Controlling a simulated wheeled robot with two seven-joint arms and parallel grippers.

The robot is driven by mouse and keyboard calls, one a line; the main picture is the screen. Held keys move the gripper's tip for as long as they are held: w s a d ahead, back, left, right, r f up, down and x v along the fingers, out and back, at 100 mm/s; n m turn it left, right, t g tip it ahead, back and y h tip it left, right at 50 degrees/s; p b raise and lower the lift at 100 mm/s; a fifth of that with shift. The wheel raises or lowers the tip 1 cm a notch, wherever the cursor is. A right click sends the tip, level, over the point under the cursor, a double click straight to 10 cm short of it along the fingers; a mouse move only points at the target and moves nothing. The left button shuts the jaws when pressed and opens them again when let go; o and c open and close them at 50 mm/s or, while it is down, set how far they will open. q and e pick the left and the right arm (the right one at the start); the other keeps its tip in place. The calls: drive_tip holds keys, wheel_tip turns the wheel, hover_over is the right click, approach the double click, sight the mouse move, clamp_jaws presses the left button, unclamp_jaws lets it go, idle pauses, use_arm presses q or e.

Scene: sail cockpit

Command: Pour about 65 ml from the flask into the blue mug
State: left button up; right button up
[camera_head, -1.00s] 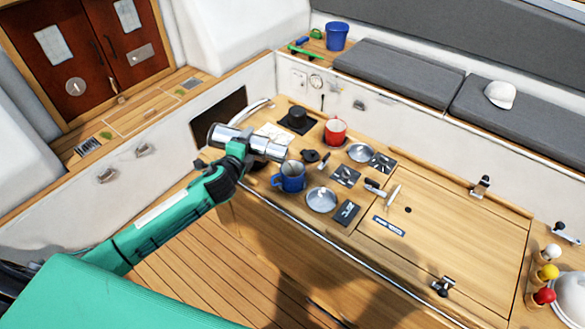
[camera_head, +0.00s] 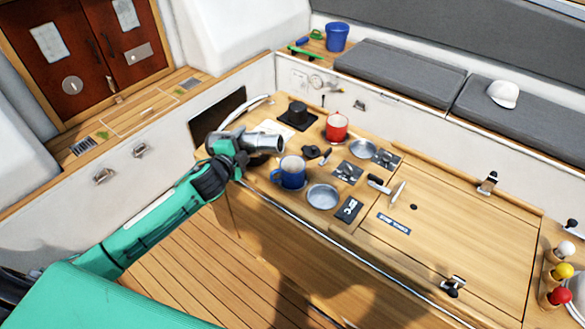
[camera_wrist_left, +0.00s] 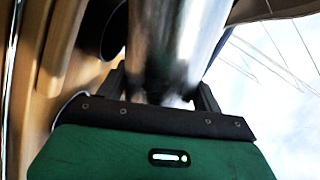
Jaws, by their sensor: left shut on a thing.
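The silver flask (camera_head: 264,143) is in my left gripper (camera_head: 239,150), held on its side above the worktop. Its right end is just above and to the left of the blue mug (camera_head: 289,176) in the head view. No stream of liquid shows. The mug stands upright on the worktop; its opening shows, but its fill level cannot be told. In the left wrist view the shiny flask (camera_wrist_left: 175,40) sits between the dark fingers of my left gripper (camera_wrist_left: 162,92). My right gripper is not in view.
The hatch lid (camera_head: 450,220) at right is mostly clear.

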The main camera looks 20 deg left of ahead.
sight(253, 134)
use_arm(q)
drive_tip(key=shift+a+r+n, duration=0.15)
drive_tip(key=shift+r+n, duration=0.15)
drive_tip(key=shift+r, duration=0.2)
drive_tip(key=d+r+n+p, duration=0.1)
drive_tip(key=n, duration=0.1)
drive_tip(key=d+r+n+h+p, duration=0.1)
drive_tip(key=r+n+p, duration=0.1)
drive_tip(key=d+r+n+h+p, duration=0.1)
drive_tip(key=r+p, duration=0.1)
drive_tip(key=shift+r+n+t, duration=0.2)
drive_tip(key=shift+n+t, duration=0.2)
drive_tip(key=n, duration=0.2)
drive_tip(key=shift+f+n+h, duration=0.1)
drive_tip(key=shift+n+h, duration=0.2)
drive_tip(key=shift+n, duration=0.1)
wheel_tip(253, 134, down, 2)
drive_tip(key=shift+w+n+t+b, duration=0.1)
drive_tip(key=shift+n+t+b, duration=0.3)
drive_tip(key=shift+n+b, duration=0.6)
drive_tip(key=shift+d+r+n+h+p, duration=0.15)
drive_tip(key=shift+r+n+h+p, duration=0.15)
drive_tip(key=shift+r+p, duration=0.2)
drive_tip(key=shift+d+r+n, duration=0.15)
drive_tip(key=shift+r+n, duration=0.15)
drive_tip(key=shift+n, duration=0.3)
